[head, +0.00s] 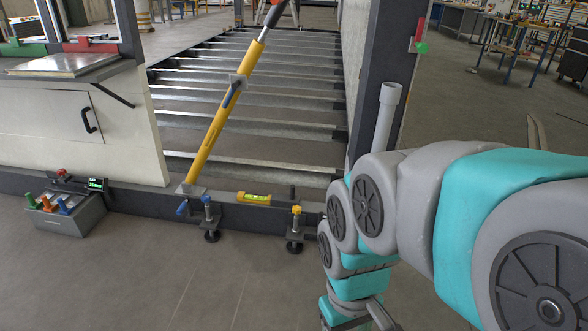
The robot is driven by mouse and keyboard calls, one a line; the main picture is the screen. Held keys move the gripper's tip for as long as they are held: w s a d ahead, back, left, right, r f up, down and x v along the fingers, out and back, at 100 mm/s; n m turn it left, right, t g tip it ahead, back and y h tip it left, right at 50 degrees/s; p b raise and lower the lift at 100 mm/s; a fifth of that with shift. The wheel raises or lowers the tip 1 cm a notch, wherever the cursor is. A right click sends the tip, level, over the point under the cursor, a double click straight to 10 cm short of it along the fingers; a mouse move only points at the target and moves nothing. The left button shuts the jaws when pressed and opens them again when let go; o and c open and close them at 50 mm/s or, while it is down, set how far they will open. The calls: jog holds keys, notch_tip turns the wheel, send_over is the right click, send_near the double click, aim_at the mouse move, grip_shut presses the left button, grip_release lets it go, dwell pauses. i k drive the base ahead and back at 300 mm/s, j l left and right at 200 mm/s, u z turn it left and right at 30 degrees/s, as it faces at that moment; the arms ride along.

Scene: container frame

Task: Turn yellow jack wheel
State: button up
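The yellow jack wheel (297,209) is a small yellow knob on top of a levelling jack with a dark caster foot (295,246). The jack stands at the front of the dark frame beam, right of the green-yellow spirit level (254,198). A similar jack with a blue wheel (206,200) stands left of the level. My arm comes in from the right and bends down to the bottom edge, right of the yellow wheel and apart from it in the picture. My gripper is below the picture's edge, so its fingers do not show.
A yellow diagonal brace (214,130) rises from the beam. A grey box with coloured handles (57,214) and a small display (95,184) are at left. A dark post (385,70) with a grey tube (387,115) stands behind my arm. The floor in front is clear.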

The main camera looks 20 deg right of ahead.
aim_at(296, 209)
jog(key=i+l+z, duration=0.1)
jog(key=i+l, duration=0.2)
jog(key=i, duration=0.15)
jog(key=i+l+z, duration=0.15)
jog(key=i+l, duration=0.15)
jog(key=i, duration=0.2)
jog(key=i+l+z, duration=0.1)
jog(key=i+l, duration=0.15)
jog(key=i, duration=0.25)
jog(key=i+l+u, duration=0.1)
jog(key=l+u, duration=0.25)
jog(key=k+l+u, duration=0.3)
jog(key=l, duration=0.2)
jog(key=k+l+u, duration=0.35)
jog(key=k+l, duration=0.05)
jog(key=k, duration=0.05)
